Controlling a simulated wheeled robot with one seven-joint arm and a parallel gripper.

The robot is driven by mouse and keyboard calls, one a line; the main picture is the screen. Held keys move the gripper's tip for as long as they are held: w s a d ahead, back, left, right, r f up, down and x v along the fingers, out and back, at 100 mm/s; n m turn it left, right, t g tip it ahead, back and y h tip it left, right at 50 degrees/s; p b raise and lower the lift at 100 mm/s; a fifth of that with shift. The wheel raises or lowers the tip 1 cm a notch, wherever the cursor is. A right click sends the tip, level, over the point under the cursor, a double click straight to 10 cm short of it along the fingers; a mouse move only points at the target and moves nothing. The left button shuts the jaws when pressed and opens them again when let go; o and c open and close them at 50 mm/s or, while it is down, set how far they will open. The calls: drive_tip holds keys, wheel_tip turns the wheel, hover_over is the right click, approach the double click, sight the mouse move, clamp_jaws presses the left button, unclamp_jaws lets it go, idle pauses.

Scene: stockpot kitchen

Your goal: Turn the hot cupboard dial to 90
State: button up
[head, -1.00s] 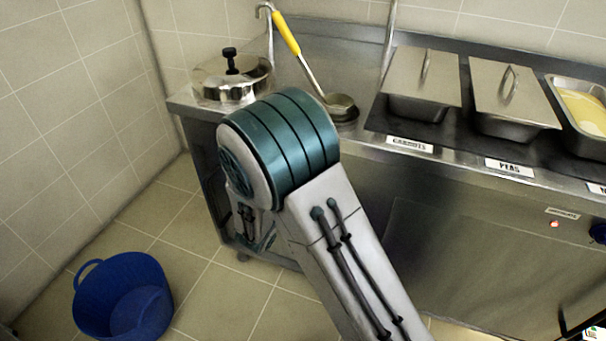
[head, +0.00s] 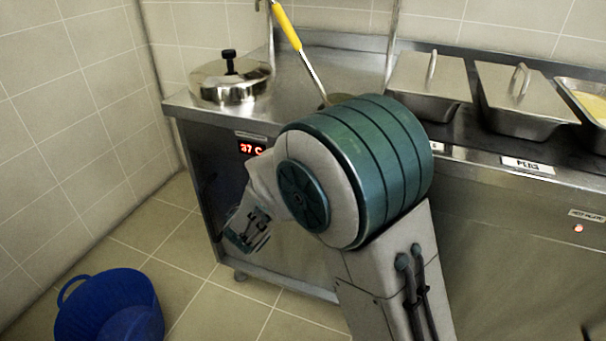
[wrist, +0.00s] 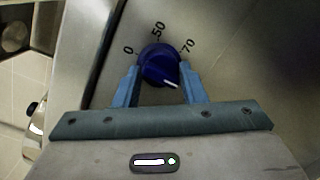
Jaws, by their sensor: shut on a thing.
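In the wrist view, the blue dial (wrist: 159,62) sits on a steel panel. The marks 0, 50 and 70 show around its upper side; no 90 mark is visible. The dial's white pointer is turned past the 70 mark, toward the lower right near my right finger. My gripper (wrist: 160,73) is shut on the dial, with one blue finger on each side. In the head view the dial and fingertips cannot be made out behind my arm. A red display (head: 252,149) there reads 37 C on the steel counter's front.
A lidded pot (head: 229,82) stands on the counter's left end. A yellow-handled ladle (head: 288,28) is behind my arm. Lidded food pans (head: 430,78) line the right side. A blue bucket (head: 110,308) is on the floor at the lower left; tiles beside it are clear.

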idle(0.4)
drive_tip(key=o, duration=1)
drive_tip(key=shift+s, duration=0.1)
drive_tip(key=p+v, duration=0.2)
drive_tip(key=v, duration=1.1)
drive_tip(key=shift+s+a, duration=0.2)
drive_tip(key=shift+s, duration=0.1)
